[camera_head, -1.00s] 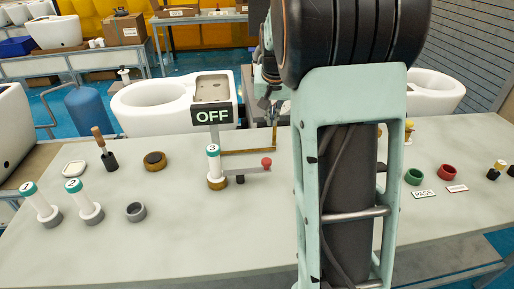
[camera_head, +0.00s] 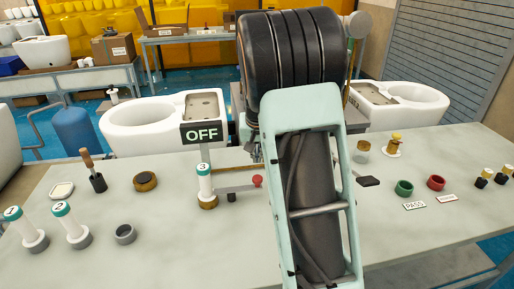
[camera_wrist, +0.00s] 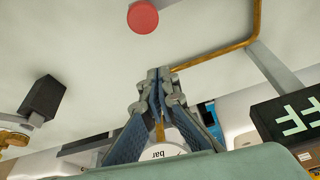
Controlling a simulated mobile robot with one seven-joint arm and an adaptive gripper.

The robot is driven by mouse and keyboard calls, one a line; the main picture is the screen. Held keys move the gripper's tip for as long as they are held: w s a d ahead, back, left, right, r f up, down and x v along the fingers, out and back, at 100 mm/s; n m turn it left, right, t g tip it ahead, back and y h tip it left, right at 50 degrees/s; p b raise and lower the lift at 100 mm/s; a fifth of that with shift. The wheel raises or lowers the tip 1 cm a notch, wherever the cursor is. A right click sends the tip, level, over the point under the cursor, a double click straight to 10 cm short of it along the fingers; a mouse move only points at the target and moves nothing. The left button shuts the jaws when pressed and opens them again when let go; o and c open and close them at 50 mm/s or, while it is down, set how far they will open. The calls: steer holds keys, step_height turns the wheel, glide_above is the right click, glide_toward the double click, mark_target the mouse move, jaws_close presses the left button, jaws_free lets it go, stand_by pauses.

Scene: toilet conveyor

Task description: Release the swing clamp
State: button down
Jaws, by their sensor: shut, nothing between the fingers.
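What looks like the swing clamp is a flat grey bar (camera_head: 236,187) with a red knob (camera_head: 257,181) at its right end and a dark foot below. It is beside the white, teal-topped post marked 3 (camera_head: 205,183) on a brass base. In the wrist view, a round red knob (camera_wrist: 143,17) shows beyond the fingertips, apart from them. My gripper (camera_wrist: 160,75) is shut and empty, its fingertips together. In the head view my own arm hides most of the gripper and the bench behind it.
An OFF sign (camera_head: 202,132) stands behind post 3, and a brass pipe (camera_wrist: 210,57) runs near it. Posts 1 (camera_head: 26,230) and 2 (camera_head: 72,226) stand front left.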

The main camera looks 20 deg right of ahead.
steer(key=s+f, duration=0.1)
steer(key=s+a+f, duration=0.1)
steer(key=s, duration=0.1)
steer(key=shift+a+f, duration=0.1)
steer(key=shift+s, duration=0.1)
steer(key=shift+s+p, duration=0.1)
steer(key=shift+p, duration=0.2)
